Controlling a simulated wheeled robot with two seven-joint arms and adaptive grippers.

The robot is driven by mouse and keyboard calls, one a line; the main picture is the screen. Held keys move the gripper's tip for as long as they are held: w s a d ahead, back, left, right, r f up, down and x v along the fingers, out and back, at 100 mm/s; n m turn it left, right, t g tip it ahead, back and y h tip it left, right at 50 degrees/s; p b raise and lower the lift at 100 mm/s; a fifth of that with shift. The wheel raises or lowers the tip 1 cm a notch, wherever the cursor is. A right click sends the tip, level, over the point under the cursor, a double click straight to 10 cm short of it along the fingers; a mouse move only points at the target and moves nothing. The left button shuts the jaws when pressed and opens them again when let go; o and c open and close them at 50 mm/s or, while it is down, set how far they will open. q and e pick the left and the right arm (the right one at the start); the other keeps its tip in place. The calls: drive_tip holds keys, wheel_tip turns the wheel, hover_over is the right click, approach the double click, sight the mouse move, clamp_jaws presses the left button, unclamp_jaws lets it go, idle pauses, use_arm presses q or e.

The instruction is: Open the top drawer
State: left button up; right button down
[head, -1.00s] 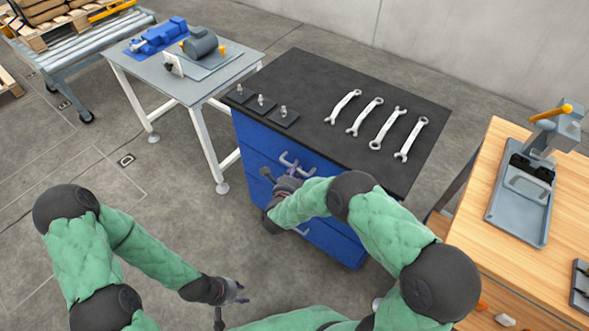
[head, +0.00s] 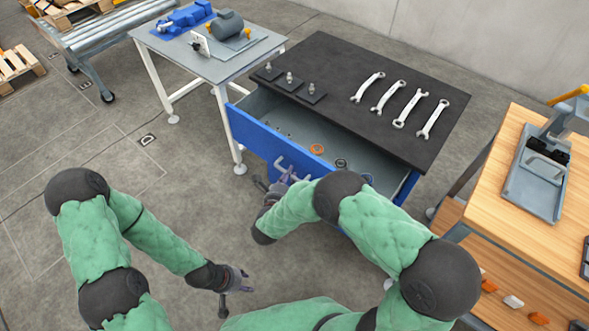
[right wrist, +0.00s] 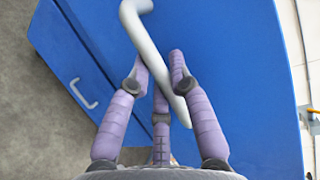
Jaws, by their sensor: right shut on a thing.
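The blue cabinet with a black top (head: 335,75) stands in the middle of the head view. Its top drawer (head: 262,142) is pulled out, showing a grey inside with an orange ring and several small parts. My right gripper (head: 285,185) is at the drawer front, shut on the drawer's handle. In the right wrist view the purple fingers (right wrist: 163,85) close around the pale handle bar (right wrist: 146,42) in front of the blue drawer front. A lower handle (right wrist: 82,93) also shows there. My left gripper (head: 238,278) is empty over the floor; its finger opening is unclear.
Several wrenches (head: 410,108) and small black plates with studs (head: 290,83) lie on the cabinet top. A grey table (head: 215,65) stands at the left, a wooden workbench (head: 500,205) at the right.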

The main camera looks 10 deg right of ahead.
drive_tip(key=s+a, duration=0.4)
drive_tip(key=a, duration=0.1)
drive_tip(key=shift+s+a, duration=0.1)
idle(0.3)
drive_tip(key=c, duration=1.1)
unclamp_jaws()
drive_tip(key=v, duration=1.2)
drive_tip(key=shift+f, duration=0.1)
